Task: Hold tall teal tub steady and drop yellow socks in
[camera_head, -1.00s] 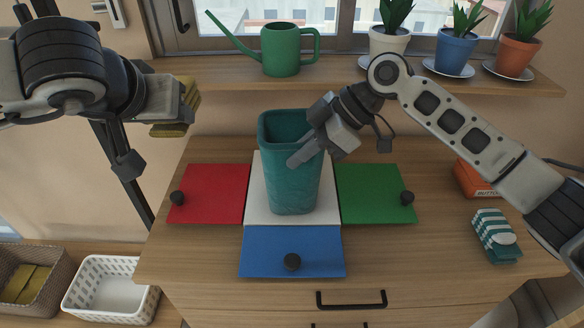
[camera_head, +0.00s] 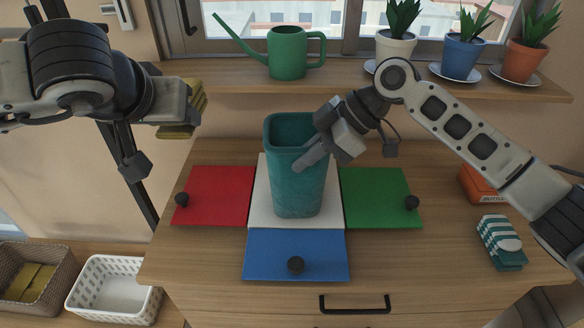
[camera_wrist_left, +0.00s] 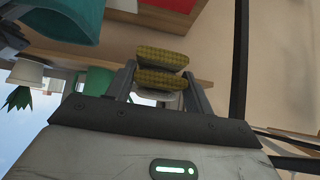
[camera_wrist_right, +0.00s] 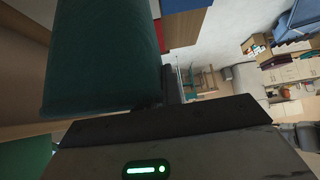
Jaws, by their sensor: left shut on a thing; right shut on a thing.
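The tall teal tub (camera_head: 298,185) stands upright on the white panel (camera_head: 259,208) on the wooden top. My right gripper (camera_head: 312,156) is shut on the tub's upper right side. The tub's wall (camera_wrist_right: 105,55) fills the upper left of the right wrist view. My left gripper (camera_wrist_left: 160,82) is shut on the yellow socks (camera_wrist_left: 160,55), a folded pair. In the head view the socks (camera_head: 198,106) show at the end of my left arm, in the air to the left of the tub and apart from it. The inside bottom of the tub is hidden.
Red (camera_head: 215,195), green (camera_head: 378,197) and blue (camera_head: 296,253) panels with black knobs surround the white one. Teal striped socks (camera_head: 499,243) and an orange box (camera_head: 480,184) lie at right. A green watering can (camera_head: 287,53) and potted plants stand on the shelf behind. Baskets (camera_head: 112,290) stand lower left.

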